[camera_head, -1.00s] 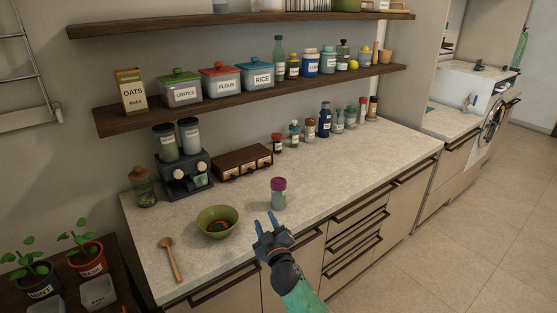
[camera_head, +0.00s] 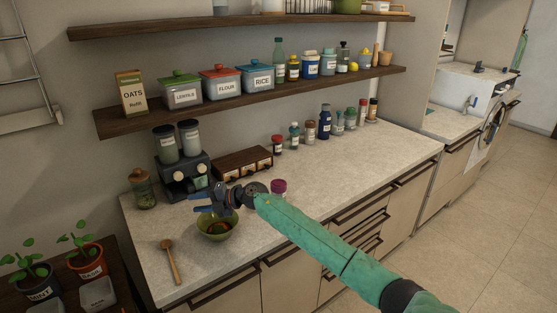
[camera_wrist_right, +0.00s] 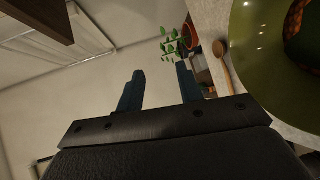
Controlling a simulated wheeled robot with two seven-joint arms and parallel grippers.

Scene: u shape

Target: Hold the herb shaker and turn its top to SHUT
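The herb shaker with a magenta top (camera_head: 278,186) stands on the counter; my right forearm hides most of its body. Which way its top is turned cannot be read. My right gripper (camera_head: 199,201) is to the left of the shaker, above the green bowl (camera_head: 231,228), pointing left. In the right wrist view the gripper's two fingers (camera_wrist_right: 161,72) are apart with nothing between them. My left gripper is in neither view.
The bowl holds food and also shows close in the right wrist view (camera_wrist_right: 247,75). A wooden spoon (camera_head: 171,262) lies at left. Behind are a coffee machine (camera_head: 184,177), a small drawer box (camera_head: 242,163) and several bottles (camera_head: 324,122). The counter's right part is clear.

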